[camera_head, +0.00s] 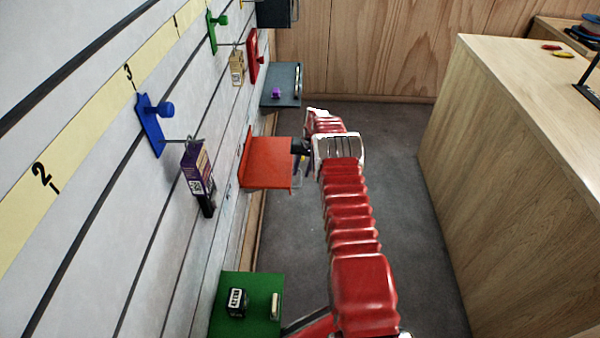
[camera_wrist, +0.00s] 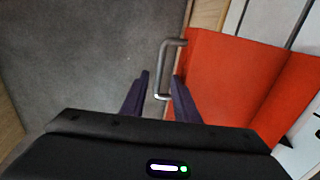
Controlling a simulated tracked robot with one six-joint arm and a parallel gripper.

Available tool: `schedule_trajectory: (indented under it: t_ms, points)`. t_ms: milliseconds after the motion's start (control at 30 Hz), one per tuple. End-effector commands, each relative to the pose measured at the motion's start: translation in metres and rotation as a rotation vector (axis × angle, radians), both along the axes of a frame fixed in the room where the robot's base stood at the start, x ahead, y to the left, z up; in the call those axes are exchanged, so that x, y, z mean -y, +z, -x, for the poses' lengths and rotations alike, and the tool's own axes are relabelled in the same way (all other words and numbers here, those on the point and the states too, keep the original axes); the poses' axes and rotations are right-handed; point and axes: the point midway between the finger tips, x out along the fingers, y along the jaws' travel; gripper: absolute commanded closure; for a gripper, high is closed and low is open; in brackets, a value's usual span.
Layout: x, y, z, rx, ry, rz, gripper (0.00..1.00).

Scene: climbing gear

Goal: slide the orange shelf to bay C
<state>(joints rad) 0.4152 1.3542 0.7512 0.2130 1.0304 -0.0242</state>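The orange shelf (camera_head: 265,175) is mounted on the slatted wall at mid-picture in the head view, with an upright back plate. It fills the right side of the wrist view (camera_wrist: 235,75). A grey metal bar handle (camera_wrist: 168,65) stands out from its edge. My gripper (camera_wrist: 160,76) is open, its two dark purple fingers on either side of the handle's lower part, with gaps showing. In the head view my gripper (camera_head: 301,147) is at the shelf's right edge, and its fingers are mostly hidden. I see no letter C.
A green shelf (camera_head: 230,310) with a small black item is nearer; a grey shelf (camera_head: 284,80) is farther. Blue (camera_head: 152,125), red and green holders line the wall. A purple tagged item (camera_head: 198,172) hangs nearby. A wooden cabinet (camera_head: 510,150) stands right, with grey floor between.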

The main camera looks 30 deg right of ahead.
Motion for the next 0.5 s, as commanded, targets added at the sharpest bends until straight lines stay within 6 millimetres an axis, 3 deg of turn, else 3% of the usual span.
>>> schedule_trajectory:
  t_ms: [500]
  points:
    - [0.014, 0.083, 0.005, 0.002, -0.001, 0.001, 0.72]
